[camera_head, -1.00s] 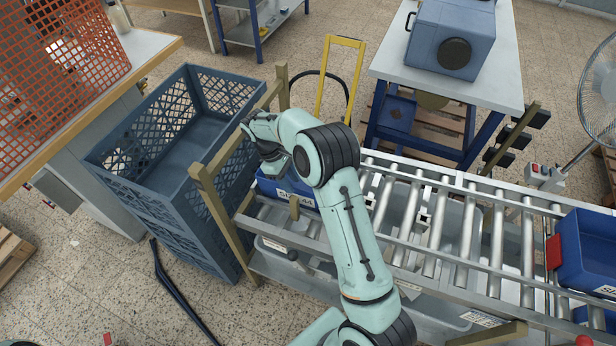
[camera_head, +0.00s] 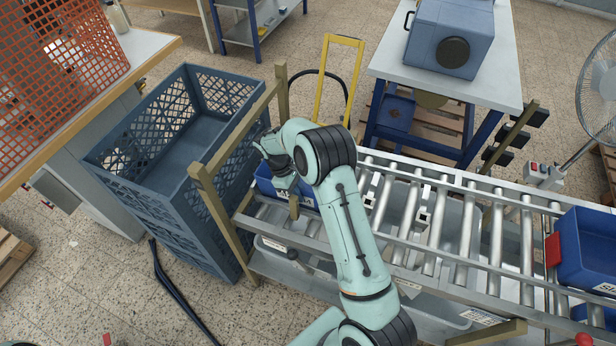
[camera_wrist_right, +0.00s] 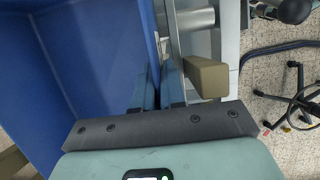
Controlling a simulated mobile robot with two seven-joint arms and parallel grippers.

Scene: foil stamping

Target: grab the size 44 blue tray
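The size 44 blue tray (camera_head: 265,187) sits at the left end of the roller conveyor in the head view, its label partly covered by my right gripper (camera_head: 287,190). In the right wrist view, the tray's deep blue inside (camera_wrist_right: 95,50) fills the left side. My right gripper's two bluish fingers (camera_wrist_right: 159,88) are close together at the tray's wall, one on each side, and look shut on it. Firm contact is hard to see. My left gripper is out of view.
The roller conveyor (camera_head: 478,225) has wooden posts at its left end. A blue-grey crate (camera_head: 140,195) stands close on the left. Another blue tray (camera_head: 590,262) is at the conveyor's right end. A grey bin (camera_head: 445,318) sits below the rollers.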

